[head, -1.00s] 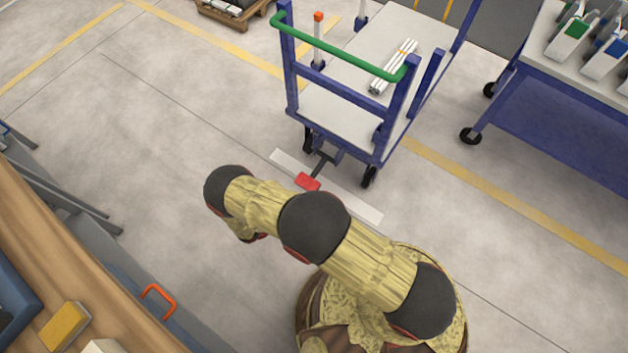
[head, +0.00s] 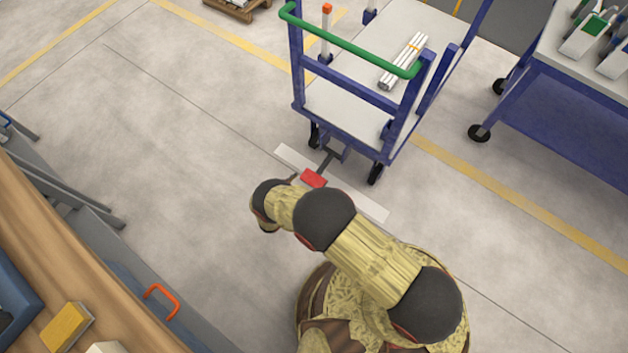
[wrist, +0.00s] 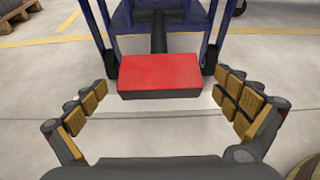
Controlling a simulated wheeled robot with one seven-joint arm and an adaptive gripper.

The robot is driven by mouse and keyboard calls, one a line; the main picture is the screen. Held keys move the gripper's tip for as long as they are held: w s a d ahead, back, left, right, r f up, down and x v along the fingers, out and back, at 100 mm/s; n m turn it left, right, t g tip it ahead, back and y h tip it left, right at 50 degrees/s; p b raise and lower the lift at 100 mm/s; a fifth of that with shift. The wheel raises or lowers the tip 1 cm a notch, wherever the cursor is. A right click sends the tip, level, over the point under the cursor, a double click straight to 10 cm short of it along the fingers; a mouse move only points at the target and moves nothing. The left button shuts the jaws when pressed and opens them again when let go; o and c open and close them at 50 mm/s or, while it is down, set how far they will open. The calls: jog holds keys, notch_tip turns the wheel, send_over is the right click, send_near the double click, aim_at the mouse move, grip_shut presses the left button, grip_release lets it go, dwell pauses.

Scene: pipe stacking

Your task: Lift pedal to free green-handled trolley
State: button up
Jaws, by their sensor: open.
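The trolley (head: 345,122) has a blue frame, a grey deck and a green handle (head: 350,42); it stands at the upper middle of the head view. Its red pedal (head: 313,178) sticks out low at the near end on a dark lever, above a white floor strip. In the wrist view the pedal (wrist: 160,74) is straight ahead, centred just beyond the fingertips. My gripper (wrist: 160,105) is open, with a finger on each side and nothing between them.
A bundle of white pipes (head: 403,62) lies on the trolley deck. A blue wheeled table (head: 570,105) stands at right. A wooden workbench (head: 60,265) with an orange handle (head: 161,300) fills the lower left. The floor between is clear.

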aim_at(312, 181)
jog(key=shift+b+x, duration=0.45)
jog(key=shift+x, duration=1.45)
jog(key=shift+c, duration=0.4)
jog(key=c, duration=1.5)
jog(key=shift+c, duration=0.4)
jog(key=shift+a+r, duration=0.1)
jog(key=shift+r, duration=0.05)
